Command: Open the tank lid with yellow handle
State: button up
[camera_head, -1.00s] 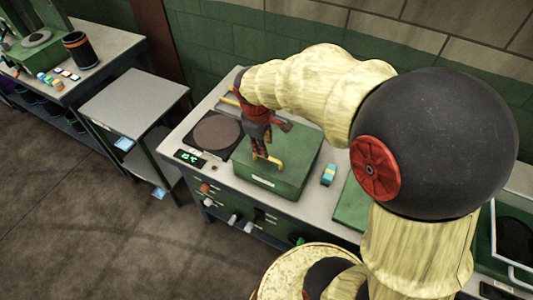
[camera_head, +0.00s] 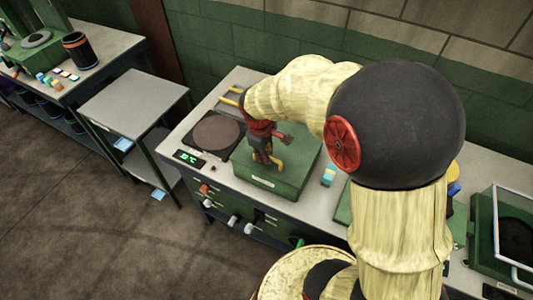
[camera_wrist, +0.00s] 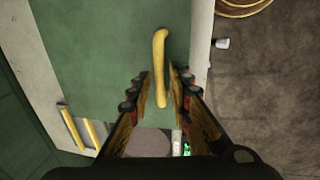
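The green tank lid (camera_head: 295,165) lies flat and closed on the tank at the bench, and fills the middle of the wrist view (camera_wrist: 95,50). Its yellow handle (camera_wrist: 160,60) is a bar running lengthwise in the wrist view. My gripper (camera_wrist: 158,95) is open, with one finger on each side of the handle's near end. I see gaps between the fingers and the handle. In the head view my gripper (camera_head: 265,155) points down over the lid and hides part of the handle (camera_head: 280,164).
A round dark plate (camera_head: 216,135) and a green-lit display (camera_head: 188,158) are left of the tank. A small blue-and-yellow block (camera_head: 328,175) is right of it. A glass-lidded green box (camera_head: 512,240) stands far right.

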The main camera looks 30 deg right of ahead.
grip_shut()
dwell(0.6)
